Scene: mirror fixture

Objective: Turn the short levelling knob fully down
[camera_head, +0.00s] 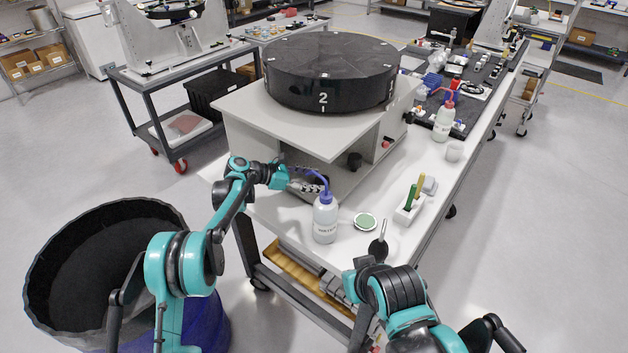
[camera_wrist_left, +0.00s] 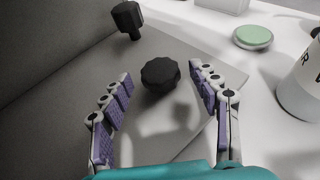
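In the left wrist view a short black scalloped knob (camera_wrist_left: 160,76) sits low on the grey fixture foot, between the two fingers. My left gripper (camera_wrist_left: 163,100) is open around it, with a gap on both sides. The fingers have purple pads, and their tips sit to either side of the knob. In the head view my left gripper (camera_head: 312,184) is at the fixture's front edge, behind the wash bottle, and the short knob is hidden there. A taller black knob on a stem (camera_wrist_left: 127,18) stands farther back; it also shows in the head view (camera_head: 354,160). My right gripper cannot be made out.
A white wash bottle with a blue spout (camera_head: 325,218) stands close to the left gripper. A green-topped round disc (camera_head: 365,222) and a white holder with pens (camera_head: 409,208) lie to the right. The big black disc (camera_head: 331,75) rests above on the fixture.

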